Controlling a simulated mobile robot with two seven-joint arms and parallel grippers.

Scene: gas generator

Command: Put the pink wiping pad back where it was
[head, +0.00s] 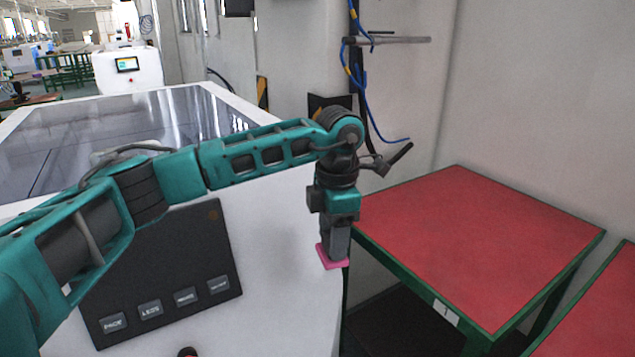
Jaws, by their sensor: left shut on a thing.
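The pink wiping pad (326,259) is at the lower end of my left gripper (335,248), near the right edge of the white machine top. My left gripper points down and is shut on the pad. Its fingers hide part of the pad. I cannot tell whether the pad touches the white surface or is just above it.
A dark panel (195,250) with several labelled buttons lies on the white machine top (285,300). A glossy dark plate (120,130) is behind my left arm. A red-topped table (480,240) with a green frame stands right, its top clear. A blue cable (372,115) hangs behind.

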